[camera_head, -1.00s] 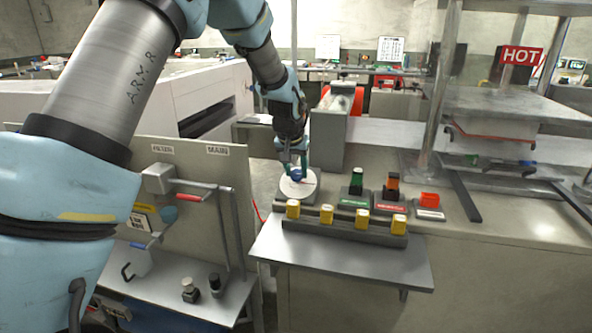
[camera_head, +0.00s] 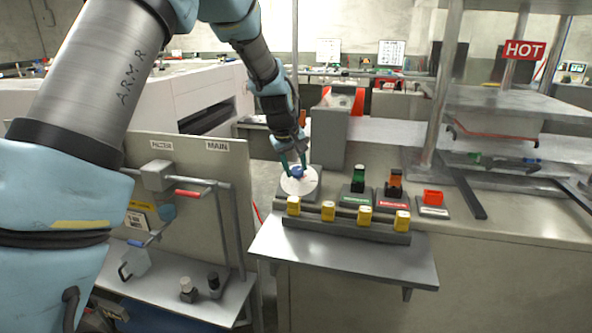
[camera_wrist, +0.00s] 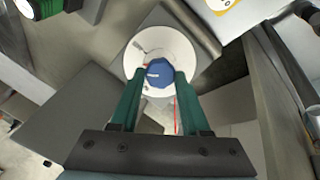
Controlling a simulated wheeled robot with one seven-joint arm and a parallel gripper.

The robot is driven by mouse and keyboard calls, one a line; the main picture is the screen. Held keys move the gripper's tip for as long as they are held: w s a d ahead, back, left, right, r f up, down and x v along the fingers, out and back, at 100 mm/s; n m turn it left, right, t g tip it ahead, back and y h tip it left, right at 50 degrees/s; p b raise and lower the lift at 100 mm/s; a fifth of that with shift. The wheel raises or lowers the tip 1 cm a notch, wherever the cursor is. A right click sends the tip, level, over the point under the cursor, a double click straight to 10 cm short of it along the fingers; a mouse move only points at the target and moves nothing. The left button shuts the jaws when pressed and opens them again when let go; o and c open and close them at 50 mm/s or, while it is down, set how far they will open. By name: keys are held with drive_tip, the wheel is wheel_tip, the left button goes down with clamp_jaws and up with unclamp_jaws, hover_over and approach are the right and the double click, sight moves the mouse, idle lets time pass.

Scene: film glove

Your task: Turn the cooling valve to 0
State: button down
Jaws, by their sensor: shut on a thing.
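The cooling valve is a blue faceted knob (camera_head: 296,172) on a round white dial (camera_head: 300,187), set on a grey base. In the wrist view the knob (camera_wrist: 158,79) carries a short pale line pointing to the picture's left. A small red mark shows beside it on the white dial (camera_wrist: 177,47); the dial's lettering is too small to read. My gripper (camera_head: 294,164) reaches down from above with its green fingers on the knob. In the wrist view my gripper (camera_wrist: 158,76) has one finger on each side of the knob, shut on it. The fingers cover part of the lower dial.
Yellow blocks (camera_head: 328,211) line a dark rail in front of the dial. Green (camera_head: 358,179) and orange (camera_head: 394,182) topped items stand to the right. A panel with red-handled pipework (camera_head: 188,193) stands left, near my arm. A grey box post (camera_head: 330,138) rises just behind the dial.

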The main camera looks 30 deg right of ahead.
drive_tip(key=n+h, duration=0.1)
drive_tip(key=n, duration=0.4)
drive_tip(key=shift+a, duration=0.15)
drive_tip(key=n, duration=0.5)
drive_tip(key=shift+a+f, duration=0.1)
drive_tip(key=shift+n, duration=0.3)
drive_tip(key=shift+c, duration=1.9)
unclamp_jaws()
drive_tip(key=shift+s, duration=0.1)
drive_tip(key=v, duration=1)
drive_tip(key=shift+s+a+b, duration=0.3)
drive_tip(key=shift+a+b, duration=0.05)
drive_tip(key=shift+b, duration=0.05)
